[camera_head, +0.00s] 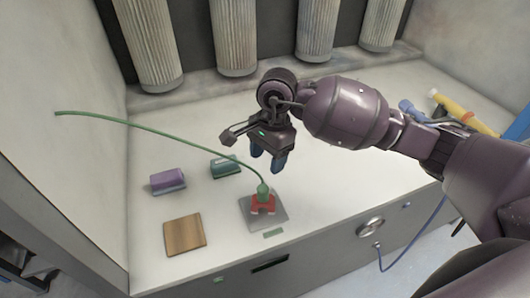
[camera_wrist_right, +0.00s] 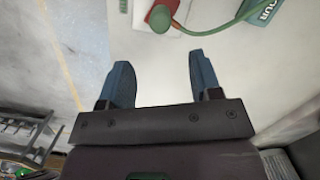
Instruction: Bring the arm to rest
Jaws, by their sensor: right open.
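My right arm reaches in from the right in the head view. Its gripper (camera_head: 268,160) points down above the white work surface (camera_head: 330,190), beyond the red and green fitting. In the right wrist view the two blue fingers of my right gripper (camera_wrist_right: 161,85) stand apart with nothing between them. They are clear of the objects around them. My left gripper does not show in either view.
A red fitting (camera_head: 263,205) with a long green hose (camera_head: 160,126) sits on a grey plate (camera_head: 279,215). A purple block (camera_head: 167,181), a teal block (camera_head: 225,166) and a wooden square (camera_head: 184,235) lie to its left. Grey ribbed columns (camera_head: 233,38) hang behind.

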